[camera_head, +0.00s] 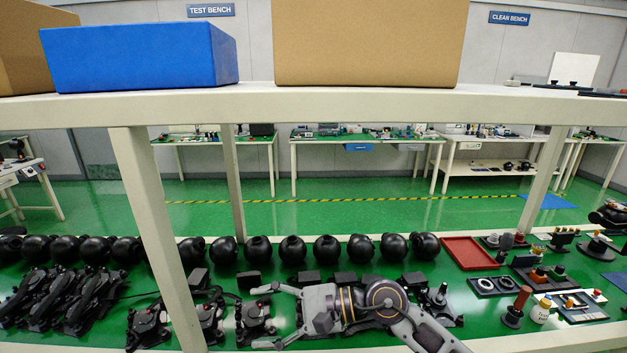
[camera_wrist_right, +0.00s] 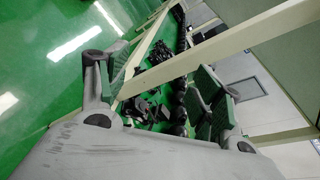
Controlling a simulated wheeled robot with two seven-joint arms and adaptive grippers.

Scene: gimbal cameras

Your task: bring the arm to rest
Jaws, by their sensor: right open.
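My right gripper (camera_head: 264,316) reaches in from the lower right in the head view, over the green bench top. My left gripper is not in view.
A shelf (camera_head: 350,104) on pale posts (camera_head: 155,230) spans the bench, bearing a blue box (camera_head: 130,58) and cardboard boxes (camera_head: 365,40). Black spheres (camera_head: 292,249) line the back. A red tray (camera_head: 468,253) and small parts lie right. Black gimbals (camera_head: 75,298) lie left.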

